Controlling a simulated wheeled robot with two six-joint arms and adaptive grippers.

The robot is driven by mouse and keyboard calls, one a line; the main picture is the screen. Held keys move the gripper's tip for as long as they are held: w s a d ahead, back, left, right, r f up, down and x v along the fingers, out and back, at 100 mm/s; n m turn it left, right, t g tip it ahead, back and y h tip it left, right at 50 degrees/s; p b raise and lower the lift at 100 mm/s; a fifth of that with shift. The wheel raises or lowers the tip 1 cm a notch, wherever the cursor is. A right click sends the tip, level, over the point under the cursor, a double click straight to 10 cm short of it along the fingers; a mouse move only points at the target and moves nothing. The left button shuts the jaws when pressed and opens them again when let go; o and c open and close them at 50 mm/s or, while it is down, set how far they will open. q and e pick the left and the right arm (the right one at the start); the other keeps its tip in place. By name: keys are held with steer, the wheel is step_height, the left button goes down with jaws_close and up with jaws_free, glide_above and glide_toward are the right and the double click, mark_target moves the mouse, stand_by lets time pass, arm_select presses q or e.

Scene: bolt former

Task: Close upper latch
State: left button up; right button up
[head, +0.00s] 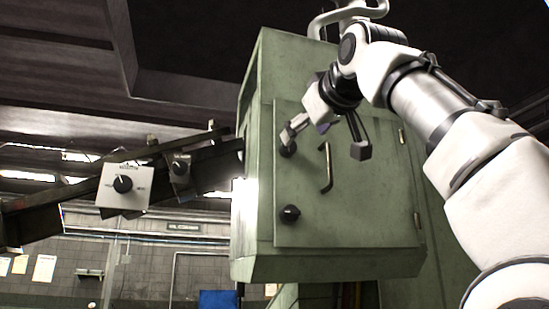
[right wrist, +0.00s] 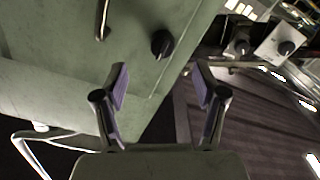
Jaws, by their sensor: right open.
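The green cabinet door (head: 355,215) is flush with its frame. The upper latch (head: 288,151) is a black knob near the door's upper left corner, partly covered by a finger in the head view. It shows clearly in the right wrist view (right wrist: 162,43), ahead of and between the fingertips, with a visible gap. The lower latch (head: 290,214) is a similar black knob below. My right gripper (head: 325,143) is open and empty in front of the upper part of the door; its spread fingers also show in the right wrist view (right wrist: 160,90). My left gripper is not in view.
A bent door handle (head: 326,168) stands out right of the latches, close to my right gripper. Hinges (head: 418,220) are on the door's right edge. Grey panels with black knobs (head: 126,186) hang on a dark beam at left. Space in front of the lower door looks clear.

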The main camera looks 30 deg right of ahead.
mark_target(292, 144)
steer(key=w+m+p, duration=0.1)
steer(key=w+m, duration=0.1)
steer(key=w+d+m+p, duration=0.1)
steer(key=w+m, duration=0.1)
steer(key=w, duration=0.1)
steer(key=w+m+p, duration=0.1)
steer(key=w+m, duration=0.1)
steer(key=shift+w+d+m+p, duration=0.15)
steer(key=shift+d+m+p, duration=0.15)
steer(key=shift+p, duration=0.1)
steer(key=shift+m, duration=0.9)
steer(key=m, duration=0.2)
steer(key=shift+s+a+r+m, duration=0.1)
steer(key=shift+s+a+m, duration=0.15)
steer(key=shift+m, duration=0.05)
steer(key=shift+w+d, duration=0.1)
steer(key=shift+c, duration=1.3)
jaws_close()
steer(key=n, duration=0.5)
steer(key=shift+n, duration=0.3)
steer(key=n, duration=0.5)
steer(key=shift+n, duration=0.3)
steer(key=shift+o, duration=1.3)
jaws_free()
